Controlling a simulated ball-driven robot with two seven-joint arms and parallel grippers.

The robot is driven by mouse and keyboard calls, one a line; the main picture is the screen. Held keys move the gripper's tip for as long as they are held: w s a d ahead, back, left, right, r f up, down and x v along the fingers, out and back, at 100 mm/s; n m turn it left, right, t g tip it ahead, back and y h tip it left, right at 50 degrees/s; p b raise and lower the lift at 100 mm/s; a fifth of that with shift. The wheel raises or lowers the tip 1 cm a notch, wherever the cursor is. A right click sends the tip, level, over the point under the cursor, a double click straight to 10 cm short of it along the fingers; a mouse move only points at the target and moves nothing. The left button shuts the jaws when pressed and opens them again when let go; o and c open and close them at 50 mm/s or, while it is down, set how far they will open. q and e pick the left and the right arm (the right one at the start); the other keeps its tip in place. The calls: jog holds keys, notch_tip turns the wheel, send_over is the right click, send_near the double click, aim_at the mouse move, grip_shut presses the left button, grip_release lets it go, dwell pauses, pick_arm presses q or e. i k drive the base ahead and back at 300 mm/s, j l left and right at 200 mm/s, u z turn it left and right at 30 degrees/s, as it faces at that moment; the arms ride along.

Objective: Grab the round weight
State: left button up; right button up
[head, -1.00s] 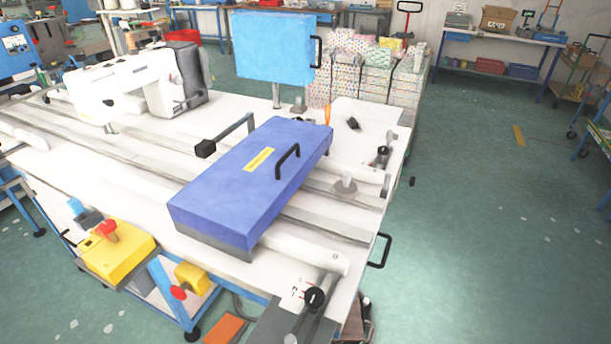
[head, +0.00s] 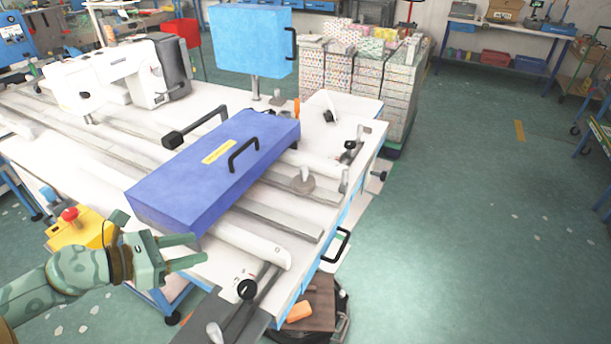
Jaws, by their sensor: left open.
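The round weight (head: 303,183), a small grey disc with a short knob on top, sits on the white table's rail just right of the blue box. My left gripper (head: 200,249) comes in from the lower left. It is open and empty, near the front corner of the blue box, well to the left of and nearer than the weight. It does not touch the weight. My right gripper is out of view.
The long blue box (head: 215,170) with a black handle lies between my left gripper and the weight. A dial and lever (head: 247,290) stand at the table's front. A blue panel (head: 250,42) stands behind. Green floor is clear at right.

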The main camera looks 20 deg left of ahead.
aim_at(304, 182)
jog(key=i, duration=0.85)
